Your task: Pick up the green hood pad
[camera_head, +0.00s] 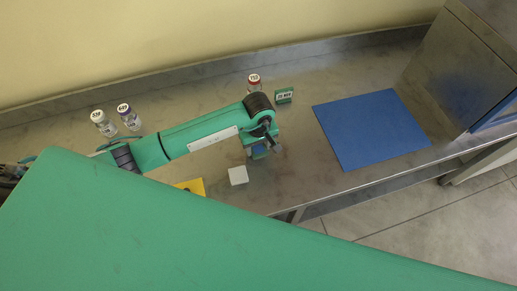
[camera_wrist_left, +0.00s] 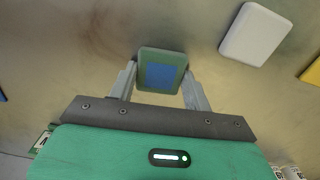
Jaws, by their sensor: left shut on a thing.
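The green hood pad (camera_wrist_left: 162,72) is a small green block with a blue square on its face. In the left wrist view it sits between the two grey fingers of my left gripper (camera_wrist_left: 160,85), which is shut on it. In the head view my left gripper (camera_head: 260,151) points down over the steel bench, and the pad is mostly hidden by it. I cannot tell whether the pad still touches the bench. My right gripper is not in view.
A white block (camera_head: 238,175) lies close beside the gripper, with a yellow piece (camera_head: 190,187) further left. Two vials (camera_head: 103,122) stand left. A blue mat (camera_head: 370,130) lies right.

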